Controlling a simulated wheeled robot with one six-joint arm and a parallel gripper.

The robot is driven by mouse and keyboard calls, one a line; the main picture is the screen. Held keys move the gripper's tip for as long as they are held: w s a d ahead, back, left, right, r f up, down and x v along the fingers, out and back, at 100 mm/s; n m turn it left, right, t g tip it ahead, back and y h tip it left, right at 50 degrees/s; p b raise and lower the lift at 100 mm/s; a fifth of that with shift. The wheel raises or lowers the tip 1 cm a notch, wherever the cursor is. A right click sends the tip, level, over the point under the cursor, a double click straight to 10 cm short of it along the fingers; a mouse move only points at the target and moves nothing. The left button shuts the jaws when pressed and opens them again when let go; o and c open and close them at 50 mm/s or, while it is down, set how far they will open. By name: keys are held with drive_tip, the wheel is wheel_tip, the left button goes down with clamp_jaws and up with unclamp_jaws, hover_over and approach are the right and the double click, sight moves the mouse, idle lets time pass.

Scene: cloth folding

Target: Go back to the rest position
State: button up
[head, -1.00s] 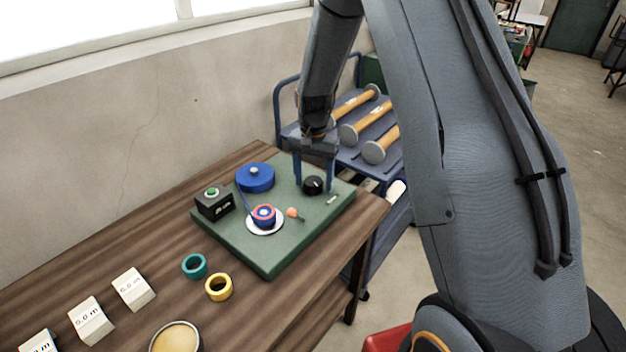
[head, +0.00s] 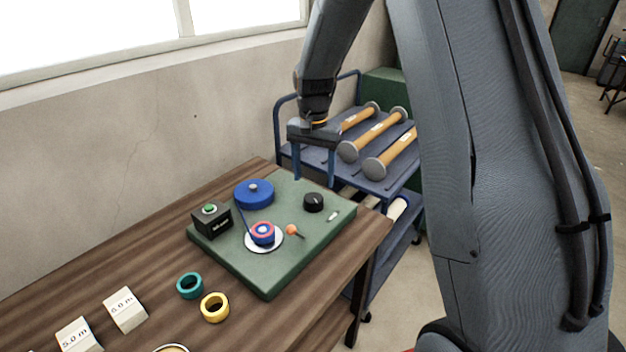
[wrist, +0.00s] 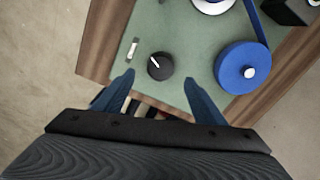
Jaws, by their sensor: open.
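My gripper (head: 314,165) is open and empty, with its two blue fingers pointing down above the back edge of the green board (head: 268,284). The black knob (head: 313,202) with a white mark sits on the board, below and in front of the fingers, apart from them. In the wrist view my gripper (wrist: 158,85) shows its fingers spread wide with nothing between them. The knob (wrist: 160,66) lies beyond the fingertips there, and the blue disc (wrist: 243,68) is to the right.
The board also carries a black box with a green button (head: 211,220), a red-and-blue roll (head: 262,233) and an orange-tipped lever (head: 292,231). Teal (head: 190,286) and yellow rings (head: 215,308) lie on the wooden table (head: 285,321). A blue cart (head: 373,184) with wooden rollers stands behind.

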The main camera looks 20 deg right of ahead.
drive_tip(key=s+r+n+t, duration=0.1)
drive_tip(key=s+n, duration=0.6)
drive_tip(key=s, duration=1.8)
drive_tip(key=shift+r, duration=0.35)
drive_tip(key=shift+a, duration=0.1)
